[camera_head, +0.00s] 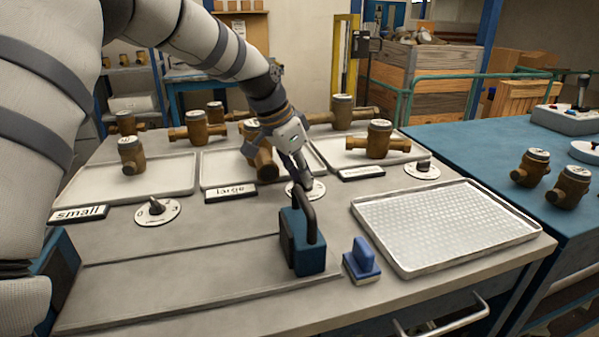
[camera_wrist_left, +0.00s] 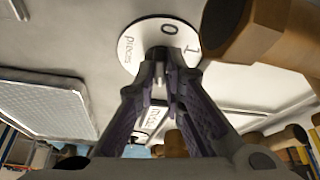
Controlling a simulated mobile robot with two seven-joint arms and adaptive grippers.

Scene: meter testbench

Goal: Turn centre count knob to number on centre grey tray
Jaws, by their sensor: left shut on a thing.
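The centre count dial (camera_head: 318,190) is a round white plate on the bench, in front of the centre tray. In the left wrist view the dial (camera_wrist_left: 135,58) shows "0", "1" and "pieces". My left gripper (camera_head: 304,184) points down at it and is shut on its dark knob (camera_wrist_left: 158,54), which is mostly hidden by the fingers. Whether others are hidden there I cannot tell.
A dark blue block with a black handle (camera_head: 303,246) stands close in front of the dial. A blue stamp-like object (camera_head: 361,261) and a large textured tray (camera_head: 445,225) lie to the right. Left (camera_head: 158,211) and right (camera_head: 422,170) dials flank the centre one.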

